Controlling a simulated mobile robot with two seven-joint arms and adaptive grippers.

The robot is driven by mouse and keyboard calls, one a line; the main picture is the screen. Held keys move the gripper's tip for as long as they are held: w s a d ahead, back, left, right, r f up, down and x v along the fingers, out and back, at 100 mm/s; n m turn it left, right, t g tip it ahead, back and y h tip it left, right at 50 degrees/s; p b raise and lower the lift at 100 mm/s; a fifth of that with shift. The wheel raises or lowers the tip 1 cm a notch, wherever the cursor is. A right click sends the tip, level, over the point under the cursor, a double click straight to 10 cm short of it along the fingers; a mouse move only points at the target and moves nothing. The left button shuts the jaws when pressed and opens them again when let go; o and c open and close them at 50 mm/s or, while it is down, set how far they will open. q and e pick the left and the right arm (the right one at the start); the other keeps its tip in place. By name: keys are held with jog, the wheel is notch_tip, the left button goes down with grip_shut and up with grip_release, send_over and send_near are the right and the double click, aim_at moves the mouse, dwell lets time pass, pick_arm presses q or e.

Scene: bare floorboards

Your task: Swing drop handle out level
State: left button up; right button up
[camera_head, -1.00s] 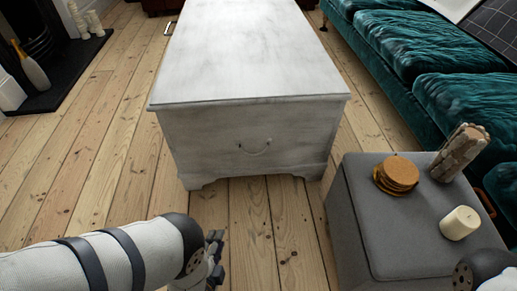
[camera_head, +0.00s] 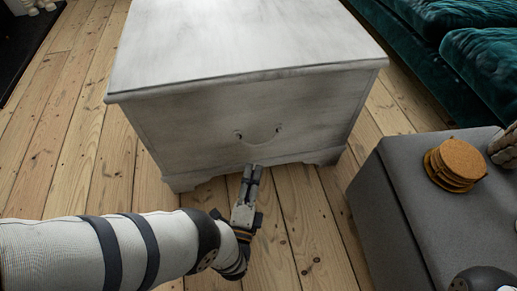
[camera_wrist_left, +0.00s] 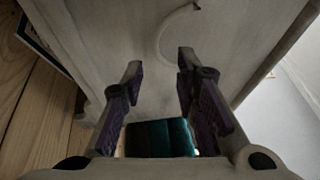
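The drop handle (camera_head: 259,142) is a thin, pale curved bail on the end face of the whitewashed chest (camera_head: 190,125). It hangs down against the panel from its two mounts. My left gripper (camera_head: 252,170) is just below the handle, its fingers pointing at the chest face. In the left wrist view the handle (camera_wrist_left: 165,32) curves beyond the fingertips. There the left gripper (camera_wrist_left: 158,60) has its two fingers apart, with nothing between the tips; it looks clear of the handle. My right gripper is out of view; only part of that arm shows at the lower right.
A grey ottoman (camera_head: 405,205) stands to the right, with a stack of round coasters (camera_head: 455,165) on it. A teal sofa (camera_head: 430,60) is behind it. Bare floorboards (camera_head: 95,165) lie open left of the chest.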

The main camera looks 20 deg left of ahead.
pick_arm(q)
jog(key=b+x, duration=0.1)
jog(key=x, duration=0.7)
jog(key=shift+s, duration=0.1)
grip_shut()
